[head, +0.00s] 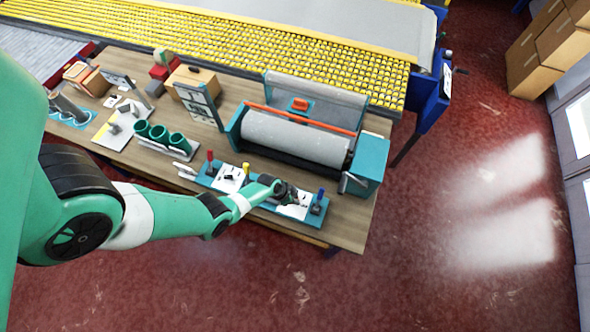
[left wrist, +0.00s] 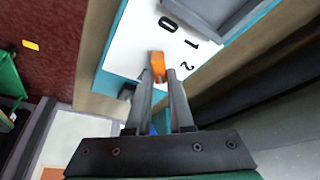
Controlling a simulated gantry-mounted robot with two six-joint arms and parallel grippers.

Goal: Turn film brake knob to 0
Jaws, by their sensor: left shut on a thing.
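The film brake knob (left wrist: 158,64) shows in the left wrist view as a small orange piece on a white dial plate (left wrist: 135,40) marked 0, 1 and 2. My left gripper (left wrist: 165,78) is shut on the knob, with its two dark fingers on either side of it. The 0 mark lies above the knob in that view, and the 1 and 2 marks lie to its right. In the head view my left gripper (head: 287,192) is over the teal panel at the table's front, and the knob is hidden there. My right gripper is not in view.
A film roller machine (head: 297,138) with a teal housing stands behind the panel. A red lever (head: 210,156), a yellow lever (head: 246,168) and a blue lever (head: 320,195) stand up from the panel near my gripper. Green cups (head: 160,133) are to the left.

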